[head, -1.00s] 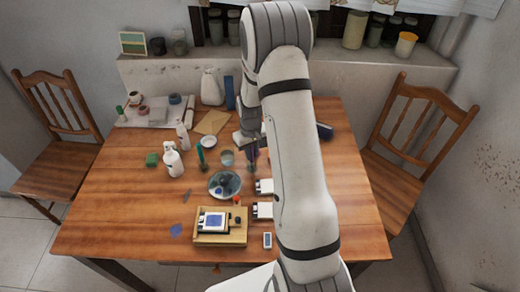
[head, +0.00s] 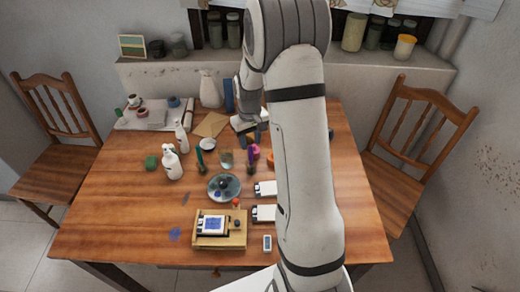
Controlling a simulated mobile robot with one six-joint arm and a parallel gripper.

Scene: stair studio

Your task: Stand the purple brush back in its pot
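The purple brush (head: 251,156) is small in the head view, just right of the clear glass. It looks roughly upright, with its lower end at a small dark pot (head: 250,169); whether it is inside the pot or only beside it is too small to tell. My gripper (head: 254,138) is above and behind the brush, pointing down, partly covered by my own arm. A gap seems to show between gripper and brush, but I cannot be sure. The fingertips are too small to show whether they are open or shut.
A green brush (head: 199,155) stands left of the glass (head: 226,159). A round palette dish (head: 224,187) lies in front. Pink and orange (head: 271,159) things sit close right of the brush. White bottles (head: 171,163) stand left. The table's (head: 115,210) left front is clear.

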